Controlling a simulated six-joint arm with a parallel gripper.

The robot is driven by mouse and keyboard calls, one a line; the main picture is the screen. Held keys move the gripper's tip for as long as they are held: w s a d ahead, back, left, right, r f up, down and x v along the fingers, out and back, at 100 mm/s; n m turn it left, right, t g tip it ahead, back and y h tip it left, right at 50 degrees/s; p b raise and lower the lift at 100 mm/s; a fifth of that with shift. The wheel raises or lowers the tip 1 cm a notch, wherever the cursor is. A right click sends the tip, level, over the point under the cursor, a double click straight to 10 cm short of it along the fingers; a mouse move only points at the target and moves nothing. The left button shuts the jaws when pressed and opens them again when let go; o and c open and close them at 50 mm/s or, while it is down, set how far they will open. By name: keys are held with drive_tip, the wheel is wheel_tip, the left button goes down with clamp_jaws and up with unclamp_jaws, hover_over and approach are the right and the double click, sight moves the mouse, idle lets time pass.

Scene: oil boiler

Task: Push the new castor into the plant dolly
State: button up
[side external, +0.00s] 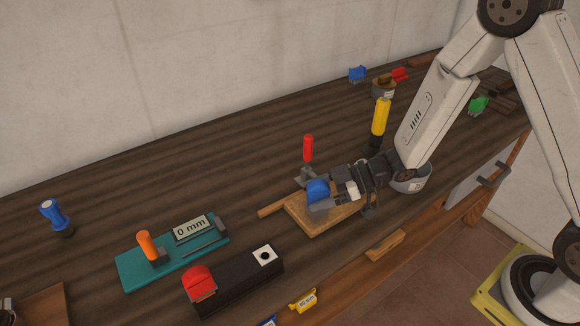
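My gripper (318,195) is low over a square wooden board (318,227), pointing left. A rounded blue piece (317,187) shows at its dark fingertips, with a small white part (352,190) close by. I cannot tell whether the fingers are closed on the blue piece or only beside it, nor whether it touches the board. No castor wheel is clearly visible, and I cannot tell whether the board is the plant dolly. My gripper and wrist hide part of the board.
A red-handled tool (308,149) stands just behind my gripper, and a yellow-handled one (380,118) stands behind my wrist. A teal gauge (135,268) reading 0 mm and a black block (235,285) lie left.

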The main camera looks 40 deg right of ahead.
drive_tip(key=v, duration=0.7)
drive_tip(key=shift+s+d+r, duration=0.2)
drive_tip(key=shift+d, duration=0.1)
idle(0.3)
drive_tip(key=shift+w, duration=0.1)
idle(0.6)
